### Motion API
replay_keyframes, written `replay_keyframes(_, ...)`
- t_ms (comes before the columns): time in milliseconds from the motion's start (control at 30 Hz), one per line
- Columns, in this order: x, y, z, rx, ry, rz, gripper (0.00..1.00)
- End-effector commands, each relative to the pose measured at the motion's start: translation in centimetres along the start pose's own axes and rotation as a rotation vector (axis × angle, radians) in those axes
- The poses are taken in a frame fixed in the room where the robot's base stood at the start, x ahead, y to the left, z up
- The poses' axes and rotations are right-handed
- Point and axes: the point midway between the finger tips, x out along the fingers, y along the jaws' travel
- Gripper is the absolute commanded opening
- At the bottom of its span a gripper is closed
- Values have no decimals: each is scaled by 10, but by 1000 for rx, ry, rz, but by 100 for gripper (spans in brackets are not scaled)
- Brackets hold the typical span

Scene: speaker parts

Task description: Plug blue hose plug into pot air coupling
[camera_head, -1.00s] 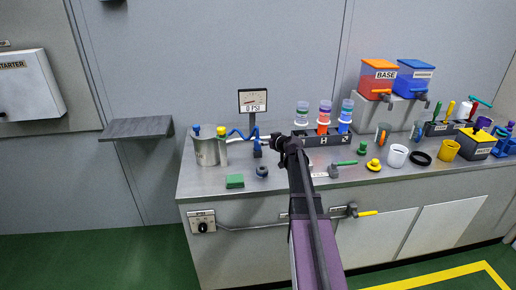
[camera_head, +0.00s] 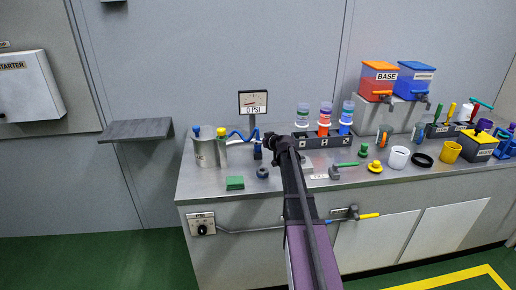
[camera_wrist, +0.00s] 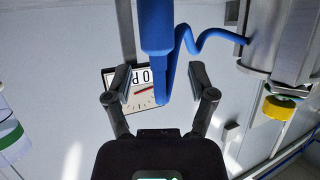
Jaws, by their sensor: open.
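The blue hose plug (camera_head: 257,151) stands upright on the bench, just left of my gripper (camera_head: 270,141). In the wrist view the blue plug (camera_wrist: 157,30) hangs down from the top of the inverted picture, its narrower end between the fingers. My gripper (camera_wrist: 162,88) is open, one finger on each side, with gaps to the plug. The coiled blue hose (camera_wrist: 205,36) runs from it toward the metal pot (camera_wrist: 270,38).
A rack of cups (camera_head: 322,140) is right of my gripper. The bench front-left is mostly clear.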

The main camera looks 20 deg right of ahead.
Motion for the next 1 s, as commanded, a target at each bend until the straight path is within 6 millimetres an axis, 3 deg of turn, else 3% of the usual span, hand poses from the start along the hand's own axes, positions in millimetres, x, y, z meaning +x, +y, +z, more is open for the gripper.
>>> replay_keyframes(300, 36, 3, -2, -1, 0, 1, 72)
replay_keyframes(933, 38, 2, -3, 0, 0, 1, 72)
replay_keyframes(1000, 38, 2, -3, 0, 0, 1, 54)
